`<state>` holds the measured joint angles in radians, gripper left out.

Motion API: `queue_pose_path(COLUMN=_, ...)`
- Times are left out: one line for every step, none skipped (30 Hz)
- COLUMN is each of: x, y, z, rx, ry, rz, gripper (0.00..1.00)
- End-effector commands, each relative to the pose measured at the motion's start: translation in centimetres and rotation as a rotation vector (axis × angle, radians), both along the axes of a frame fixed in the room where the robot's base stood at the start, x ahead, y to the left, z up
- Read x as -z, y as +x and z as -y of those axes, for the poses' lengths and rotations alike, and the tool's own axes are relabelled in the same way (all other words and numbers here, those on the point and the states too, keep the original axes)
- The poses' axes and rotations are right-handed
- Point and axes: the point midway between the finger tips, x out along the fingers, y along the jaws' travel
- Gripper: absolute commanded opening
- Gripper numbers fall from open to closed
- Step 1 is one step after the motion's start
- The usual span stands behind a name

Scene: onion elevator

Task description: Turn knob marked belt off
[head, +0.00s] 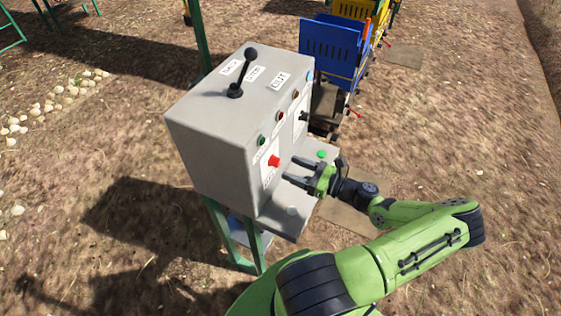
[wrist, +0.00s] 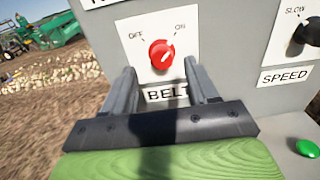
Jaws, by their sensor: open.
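The red belt knob (wrist: 161,54) sits on a white plate on the panel, above the label BELT (wrist: 167,94). OFF is printed at its upper left and ON at its upper right. A short pale mark on the knob appears to point up and to the right, toward ON. In the head view the red knob (head: 273,161) is on the front of the grey control box (head: 215,125). My gripper (head: 287,170) is open and faces the panel. In the wrist view its two fingers (wrist: 163,82) stand apart, below and to either side of the knob, with nothing between them.
A black speed knob (wrist: 308,32) is to the right, with a green button (wrist: 306,148) below it. A black lever (head: 240,75) stands on top of the box. A lower shelf (head: 285,215) juts out under the panel. Blue and yellow crates (head: 333,45) are behind.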

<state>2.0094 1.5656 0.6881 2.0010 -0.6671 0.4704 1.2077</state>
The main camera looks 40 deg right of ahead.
Motion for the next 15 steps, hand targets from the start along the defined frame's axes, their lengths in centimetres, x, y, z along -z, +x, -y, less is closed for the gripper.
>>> queue_pose_path(x=-0.2, y=1.2, z=-0.5, rx=-0.005, ry=0.003, rz=0.003, gripper=0.58)
queue_pose_path(x=-0.2, y=1.8, z=-0.7, rx=-0.003, ry=0.003, rz=0.001, gripper=0.58)
queue_pose_path(x=-0.2, y=2.5, z=-1.0, rx=-0.004, ry=0.003, rz=0.001, gripper=0.58)
queue_pose_path(x=-0.2, y=3.0, z=-1.1, rx=-0.003, ry=0.002, rz=0.002, gripper=0.58)
queue_pose_path(x=-0.1, y=3.4, z=-1.3, rx=-0.003, ry=0.002, rz=0.002, gripper=0.58)
queue_pose_path(x=-0.1, y=3.9, z=-1.4, rx=-0.001, ry=0.0, rz=0.001, gripper=0.58)
queue_pose_path(x=-0.1, y=4.1, z=-1.5, rx=-0.001, ry=-0.001, rz=0.001, gripper=0.58)
queue_pose_path(x=-0.1, y=4.4, z=-1.6, rx=-0.001, ry=-0.001, rz=0.001, gripper=0.58)
queue_pose_path(x=-0.1, y=4.6, z=-1.6, rx=-0.001, ry=-0.001, rz=0.0, gripper=0.58)
queue_pose_path(x=0.0, y=4.7, z=-1.7, rx=0.0, ry=-0.001, rz=-0.001, gripper=0.58)
queue_pose_path(x=0.0, y=4.7, z=-1.7, rx=0.0, ry=-0.001, rz=-0.001, gripper=0.58)
queue_pose_path(x=0.0, y=4.7, z=-1.7, rx=0.001, ry=-0.001, rz=-0.001, gripper=0.58)
queue_pose_path(x=0.0, y=4.7, z=-1.7, rx=0.001, ry=-0.001, rz=-0.001, gripper=0.58)
queue_pose_path(x=0.0, y=4.7, z=-1.6, rx=0.001, ry=-0.001, rz=-0.001, gripper=0.58)
queue_pose_path(x=0.0, y=4.7, z=-1.6, rx=0.001, ry=-0.001, rz=-0.001, gripper=0.58)
